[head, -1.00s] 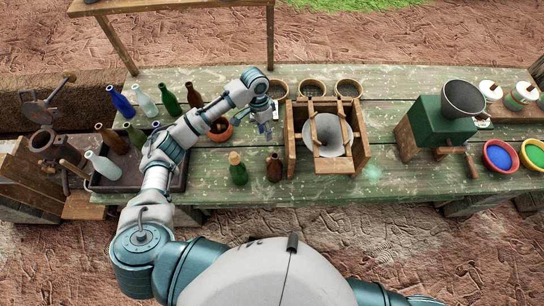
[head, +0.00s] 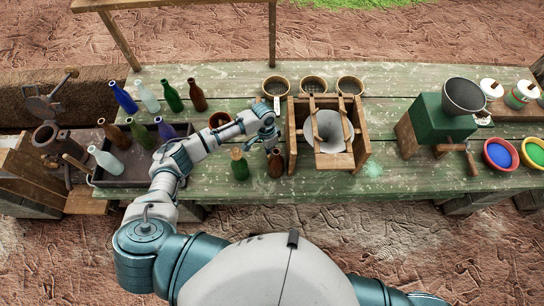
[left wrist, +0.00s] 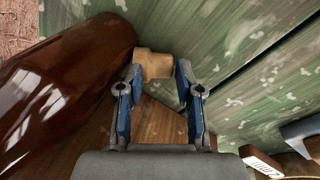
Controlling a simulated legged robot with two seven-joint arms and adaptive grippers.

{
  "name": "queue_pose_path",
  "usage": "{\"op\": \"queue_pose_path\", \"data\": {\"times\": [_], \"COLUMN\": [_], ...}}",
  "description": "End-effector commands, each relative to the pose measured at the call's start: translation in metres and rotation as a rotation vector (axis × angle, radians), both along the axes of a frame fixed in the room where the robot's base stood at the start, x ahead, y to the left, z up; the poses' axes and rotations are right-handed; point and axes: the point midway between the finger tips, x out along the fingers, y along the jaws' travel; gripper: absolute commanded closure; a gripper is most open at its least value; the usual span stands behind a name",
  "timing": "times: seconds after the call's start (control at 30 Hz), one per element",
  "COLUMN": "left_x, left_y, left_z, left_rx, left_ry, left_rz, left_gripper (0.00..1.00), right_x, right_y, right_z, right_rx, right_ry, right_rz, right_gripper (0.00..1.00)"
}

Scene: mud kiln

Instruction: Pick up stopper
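The stopper (left wrist: 153,64), a small tan cork-like piece, shows in the left wrist view just beyond and between my left fingertips. My left gripper (left wrist: 157,76) has its blue-padded fingers spread. A firm grip on the stopper is not visible. In the head view my left gripper (head: 270,143) is low over the table, just above the brown bottle (head: 276,163) and left of the wooden frame (head: 292,130). The stopper cannot be made out there. The brown bottle also fills the left of the left wrist view (left wrist: 65,85). My right gripper is out of view.
A green bottle (head: 239,166) with a tan top stands left of the brown bottle. The wooden frame holds a grey funnel-like vessel (head: 328,130). A clay pot (head: 220,121), a dark tray (head: 115,180) and several bottles are farther left. The green-painted table (head: 400,184) is clear at front right.

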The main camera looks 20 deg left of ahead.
Motion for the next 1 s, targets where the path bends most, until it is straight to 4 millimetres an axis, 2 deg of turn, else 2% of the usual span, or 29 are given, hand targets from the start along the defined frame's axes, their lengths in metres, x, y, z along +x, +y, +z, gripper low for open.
{"op": "queue_pose_path", "data": {"times": [0.13, 0.17, 0.23, 0.57, 0.67, 0.83, 1.0], "left_x": [0.000, 0.000, 0.000, 0.000, 0.001, 0.001, 0.001], "left_y": [0.000, 0.000, 0.000, 0.000, 0.000, 0.000, -0.001], "left_z": [0.000, 0.000, 0.000, 0.001, 0.007, 0.038, 0.088], "left_rx": [0.000, 0.000, 0.000, 0.000, -0.001, -0.003, -0.004], "left_ry": [0.000, 0.000, 0.000, 0.000, -0.001, -0.003, -0.005], "left_rz": [0.000, 0.000, 0.000, 0.001, 0.001, 0.000, -0.001], "left_gripper": [0.65, 0.67, 0.85, 0.86, 0.86, 0.86, 0.86], "right_x": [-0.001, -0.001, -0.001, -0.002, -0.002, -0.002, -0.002], "right_y": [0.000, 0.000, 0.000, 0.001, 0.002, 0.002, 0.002], "right_z": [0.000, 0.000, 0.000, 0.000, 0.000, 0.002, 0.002], "right_rx": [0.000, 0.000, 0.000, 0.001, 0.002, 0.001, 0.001], "right_ry": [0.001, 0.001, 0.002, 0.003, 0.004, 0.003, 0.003], "right_rz": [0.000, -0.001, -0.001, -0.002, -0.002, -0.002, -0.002], "right_gripper": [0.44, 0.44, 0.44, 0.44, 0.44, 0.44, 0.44]}}
